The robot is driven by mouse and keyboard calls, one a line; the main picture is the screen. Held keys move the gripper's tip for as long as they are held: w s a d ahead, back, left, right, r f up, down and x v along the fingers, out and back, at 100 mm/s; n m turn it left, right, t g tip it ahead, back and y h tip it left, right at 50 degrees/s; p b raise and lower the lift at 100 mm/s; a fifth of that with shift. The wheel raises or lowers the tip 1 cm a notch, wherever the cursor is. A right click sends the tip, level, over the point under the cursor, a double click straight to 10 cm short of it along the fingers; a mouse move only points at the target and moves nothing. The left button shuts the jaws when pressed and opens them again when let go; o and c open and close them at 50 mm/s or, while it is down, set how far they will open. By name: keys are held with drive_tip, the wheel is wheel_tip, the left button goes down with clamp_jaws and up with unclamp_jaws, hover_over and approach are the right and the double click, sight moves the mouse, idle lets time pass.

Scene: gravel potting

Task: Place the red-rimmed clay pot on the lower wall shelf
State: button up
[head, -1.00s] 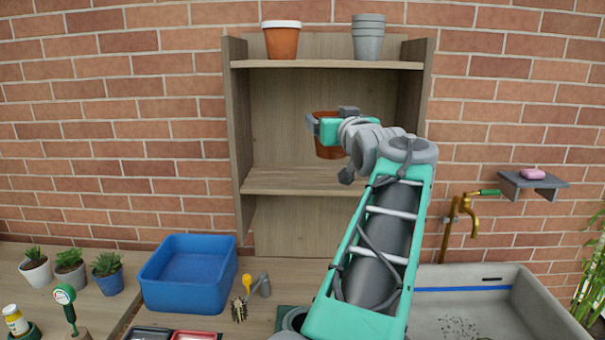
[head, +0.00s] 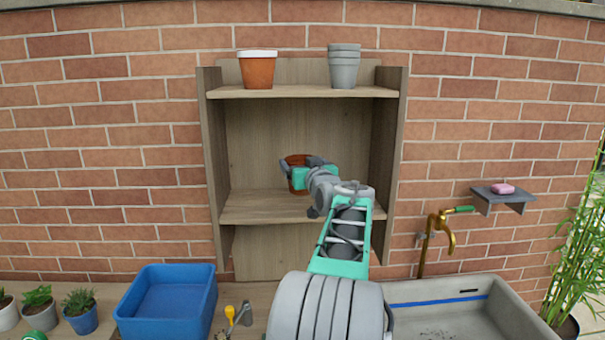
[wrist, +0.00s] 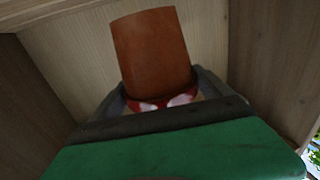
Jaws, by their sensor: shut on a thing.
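The clay pot (head: 297,159) is orange-brown and stands in the lower bay of the wooden wall shelf. My gripper (head: 301,166) is shut on it, with a finger at either side near its rim. In the wrist view the pot (wrist: 153,48) shows its plain wall, and red with white patches shows at the rim between the fingers. The lower shelf board (head: 255,207) is just below the pot. I cannot tell whether the pot touches the board. My gripper and wrist hide part of the pot.
The upper board (head: 300,92) carries a white-rimmed clay pot (head: 257,72) and stacked grey pots (head: 344,68). Side panels (head: 212,150) bound the bay. The lower board looks otherwise empty. A blue bin (head: 165,305) and a sink (head: 450,307) are below.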

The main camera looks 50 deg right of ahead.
drive_tip(key=shift+w+d+f, duration=0.3)
drive_tip(key=shift+d+f, duration=0.15)
drive_tip(key=shift+f, duration=0.05)
drive_tip(key=f, duration=0.1)
drive_tip(key=f+p, duration=0.1)
drive_tip(key=f, duration=0.1)
drive_tip(key=shift+w+d, duration=0.1)
drive_tip(key=shift+d, duration=0.1)
drive_tip(key=shift+f, duration=0.4)
drive_tip(key=o, duration=1.8)
drive_tip(key=shift+f, duration=0.1)
